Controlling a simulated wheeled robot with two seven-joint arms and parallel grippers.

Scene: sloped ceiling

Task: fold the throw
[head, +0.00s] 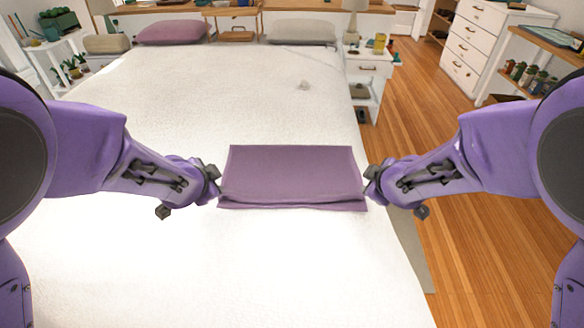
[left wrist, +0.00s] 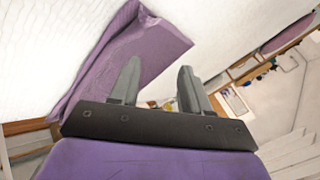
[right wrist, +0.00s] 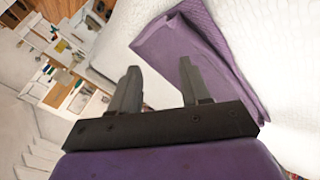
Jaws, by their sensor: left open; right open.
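The purple throw (head: 292,172) lies on the white bed in front of me, as a wide rectangle with a folded layer along its near edge. In the left wrist view the throw (left wrist: 128,52) shows beyond the fingers, and in the right wrist view the throw (right wrist: 190,58) does too. My left gripper (head: 217,186) is at the throw's left edge, near the near corner. Its fingers (left wrist: 157,82) are apart with nothing between them. My right gripper (head: 369,186) is at the right edge, near the near corner. Its fingers (right wrist: 158,88) are apart and empty.
The white bed (head: 130,240) is broad and mostly bare around the throw. Pillows (head: 172,32) lie at its far end. A white nightstand (head: 370,68) stands at the far right. Wooden floor (head: 470,200) and a white dresser (head: 490,45) are on the right.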

